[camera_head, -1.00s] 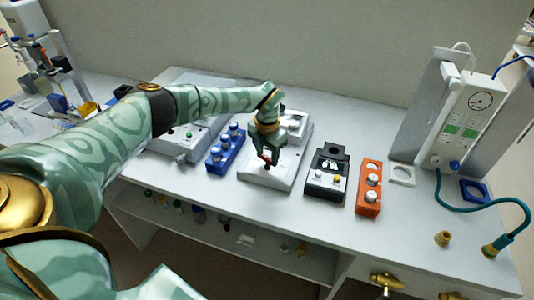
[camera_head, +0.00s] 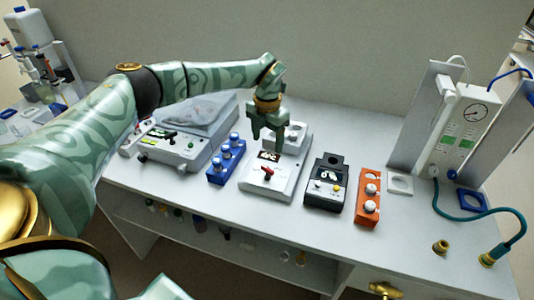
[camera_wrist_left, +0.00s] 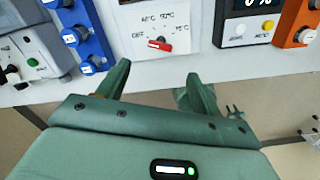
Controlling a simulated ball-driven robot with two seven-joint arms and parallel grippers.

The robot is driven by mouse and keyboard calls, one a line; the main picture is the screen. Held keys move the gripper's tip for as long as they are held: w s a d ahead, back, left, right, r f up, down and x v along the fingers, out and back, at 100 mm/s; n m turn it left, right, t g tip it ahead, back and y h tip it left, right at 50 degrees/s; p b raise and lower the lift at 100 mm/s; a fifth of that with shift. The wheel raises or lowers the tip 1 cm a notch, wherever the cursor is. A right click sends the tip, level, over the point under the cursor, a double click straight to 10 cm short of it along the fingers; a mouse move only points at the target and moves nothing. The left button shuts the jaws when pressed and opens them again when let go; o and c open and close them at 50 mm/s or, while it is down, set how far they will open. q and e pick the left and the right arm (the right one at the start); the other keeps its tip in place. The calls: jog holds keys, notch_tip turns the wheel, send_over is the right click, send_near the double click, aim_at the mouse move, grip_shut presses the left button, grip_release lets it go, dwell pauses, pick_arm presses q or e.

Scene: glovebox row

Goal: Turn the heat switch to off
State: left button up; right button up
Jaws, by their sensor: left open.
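The heat switch is a small red lever knob (camera_head: 267,172) on the sloping white front of a heater unit (camera_head: 285,188). In the left wrist view the red knob (camera_wrist_left: 159,45) lies nearly level, slightly tilted, with its left end towards the OFF mark. Temperature marks are printed above it. Which end is the pointer is hard to tell. My left gripper (camera_head: 267,143) is open and empty, above and behind the knob in the head view, apart from it. Its two fingers (camera_wrist_left: 158,70) show below the knob in the wrist view. My right gripper is not in view.
A blue rack with capped vials (camera_head: 222,172) stands left of the heater. A black unit with a display (camera_head: 325,185) and an orange rack (camera_head: 367,200) stand right. A grey instrument (camera_head: 180,145) is farther left. The bench front edge is close.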

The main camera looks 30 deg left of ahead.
pick_arm(q)
notch_tip(320, 180, up, 6)
jog(key=shift+f, duration=0.1)
dwell(0.8)
